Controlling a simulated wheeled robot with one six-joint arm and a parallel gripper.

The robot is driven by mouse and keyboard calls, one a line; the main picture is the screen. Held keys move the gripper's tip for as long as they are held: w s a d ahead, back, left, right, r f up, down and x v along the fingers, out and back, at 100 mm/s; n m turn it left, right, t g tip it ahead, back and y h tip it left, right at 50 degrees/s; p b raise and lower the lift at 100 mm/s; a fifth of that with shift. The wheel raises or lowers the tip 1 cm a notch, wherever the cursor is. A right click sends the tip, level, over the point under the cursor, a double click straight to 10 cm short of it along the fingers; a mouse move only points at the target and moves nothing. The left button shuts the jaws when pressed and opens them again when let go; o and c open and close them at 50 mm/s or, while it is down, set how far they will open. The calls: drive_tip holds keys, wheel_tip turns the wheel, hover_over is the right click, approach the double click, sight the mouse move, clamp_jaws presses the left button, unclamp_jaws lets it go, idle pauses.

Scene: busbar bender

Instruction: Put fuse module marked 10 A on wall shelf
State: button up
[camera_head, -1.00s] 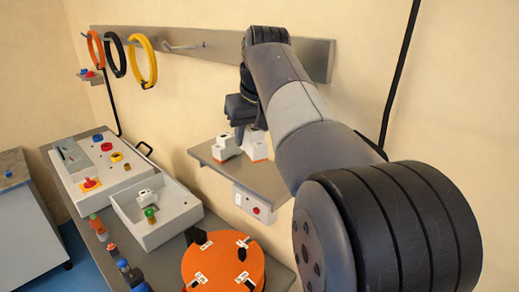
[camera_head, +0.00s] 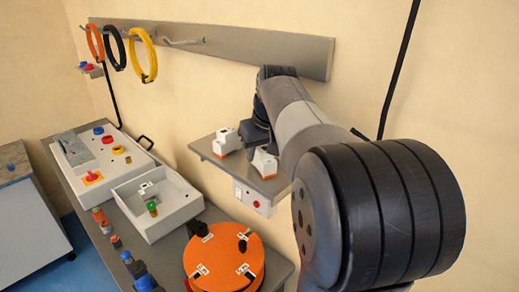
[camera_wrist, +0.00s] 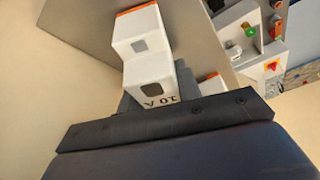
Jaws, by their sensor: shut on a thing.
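The fuse module marked 10 A (camera_wrist: 150,72) is white with an orange end, and its marking reads upside down in the wrist view. My gripper (camera_wrist: 152,104) is shut on it. In the head view the held module (camera_head: 264,161) is over the right part of the grey wall shelf (camera_head: 206,148), upright with its orange end down. I cannot tell whether it touches the shelf. My gripper (camera_head: 258,137) and arm partly hide it. The shelf also shows in the wrist view (camera_wrist: 85,40).
Another white module (camera_head: 226,141) stands on the shelf to the left; part of it shows in the wrist view (camera_wrist: 212,84). A socket box with a red button (camera_head: 252,200) is below the shelf. A bench holds a grey tray (camera_head: 172,224) and an orange disc (camera_head: 225,258).

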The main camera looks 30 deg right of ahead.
sight(268, 160)
drive_tip(key=shift+f, duration=0.15)
drive_tip(key=o, duration=1)
drive_tip(key=shift+s+r, duration=0.1)
drive_tip(key=shift+r, duration=0.4)
drive_tip(key=v, duration=1.1)
drive_tip(key=shift+s+r+b, duration=0.15)
drive_tip(key=shift+s+b, duration=0.05)
drive_tip(key=shift+b, duration=0.1)
